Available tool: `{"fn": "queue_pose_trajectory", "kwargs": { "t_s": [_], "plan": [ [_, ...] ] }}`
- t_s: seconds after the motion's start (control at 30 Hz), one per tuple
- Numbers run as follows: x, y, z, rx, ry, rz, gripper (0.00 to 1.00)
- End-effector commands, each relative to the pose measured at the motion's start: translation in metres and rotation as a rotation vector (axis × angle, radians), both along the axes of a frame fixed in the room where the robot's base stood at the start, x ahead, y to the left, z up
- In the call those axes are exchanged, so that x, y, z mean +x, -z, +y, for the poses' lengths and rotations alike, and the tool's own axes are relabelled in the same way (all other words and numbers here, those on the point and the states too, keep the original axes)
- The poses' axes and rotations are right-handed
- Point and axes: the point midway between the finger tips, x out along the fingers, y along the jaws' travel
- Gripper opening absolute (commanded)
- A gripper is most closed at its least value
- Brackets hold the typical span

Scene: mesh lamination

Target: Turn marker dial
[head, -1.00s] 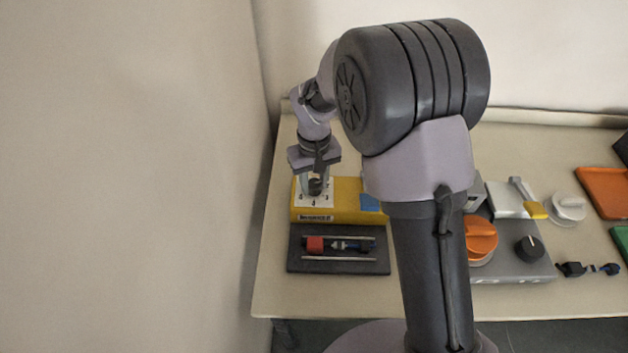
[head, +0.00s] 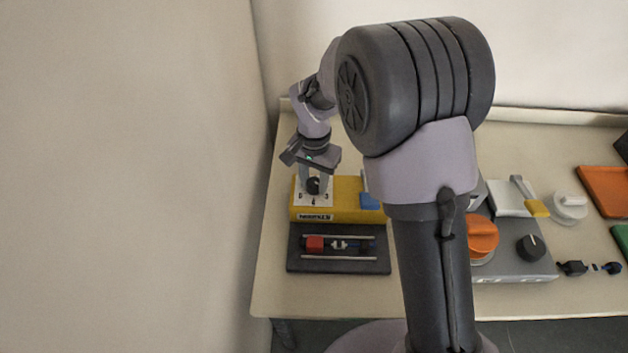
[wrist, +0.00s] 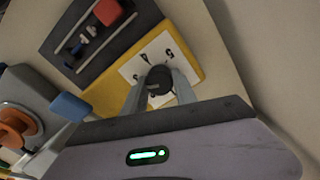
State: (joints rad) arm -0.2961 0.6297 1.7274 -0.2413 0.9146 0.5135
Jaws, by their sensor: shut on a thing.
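The marker dial (head: 313,185) is a small black knob on a white numbered plate (head: 301,201), set on the left part of a yellow box (head: 345,208). In the wrist view the dial (wrist: 158,79) sits between the two fingers, with numbers around it on the plate. My gripper (head: 315,184) points down over the box and is shut on the dial, one finger on each side. The way the dial points is hard to read in either view.
A dark tray (head: 300,261) with a red block and two rails lies in front of the yellow box. A blue block (head: 370,201) is at the box's right. A grey unit with an orange knob (head: 481,236) and black knob (head: 530,248) stands right. A wall is close on the left.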

Motion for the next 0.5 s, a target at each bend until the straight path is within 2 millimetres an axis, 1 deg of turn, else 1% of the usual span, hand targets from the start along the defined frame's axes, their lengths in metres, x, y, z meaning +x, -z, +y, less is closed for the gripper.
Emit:
{"fn": "queue_pose_trajectory", "kwargs": {
  "t_s": [0.2, 0.5],
  "plan": [
    [0.0002, -0.0003, 0.0, 0.0, 0.07, -0.001, 0.0],
    [0.0002, -0.0005, 0.0, 0.0, 0.1, -0.001, 0.0]
  ]
}}
